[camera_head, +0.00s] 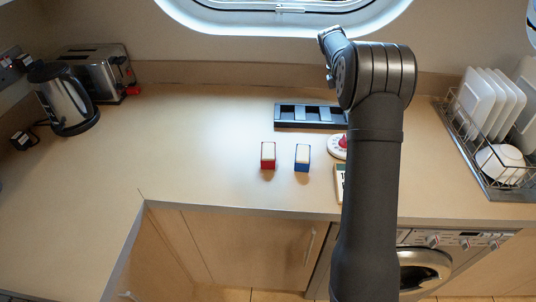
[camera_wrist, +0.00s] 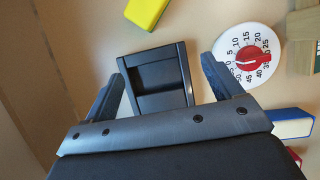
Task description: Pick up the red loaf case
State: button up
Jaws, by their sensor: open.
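The red loaf case (camera_head: 268,163) stands upright on the counter in the head view, with a pale top. A red sliver at the lower right edge of the wrist view (camera_wrist: 294,156) may be part of it. The blue case (camera_head: 303,166) stands just to its right, apart from it; a blue-and-white piece also shows in the wrist view (camera_wrist: 290,124). My gripper (camera_wrist: 162,75) is open and empty in the wrist view, with a black tray beyond the gap between its fingers. In the head view my arm hides the fingers.
A black slotted tray (camera_head: 280,124) lies behind the cases. A white timer with a red knob (camera_wrist: 247,56) and a yellow block (camera_wrist: 146,12) show in the wrist view. A dish rack (camera_head: 490,180) stands right; a kettle (camera_head: 62,100) and toaster (camera_head: 98,72) stand left. Counter left of the cases is clear.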

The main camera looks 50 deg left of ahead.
jog(key=c, duration=0.4)
notch_tip(320, 180, up, 10)
jog(key=m+g+y, duration=0.3)
jog(key=m, duration=1.5)
send_over(268, 150)
notch_tip(268, 150, down, 17)
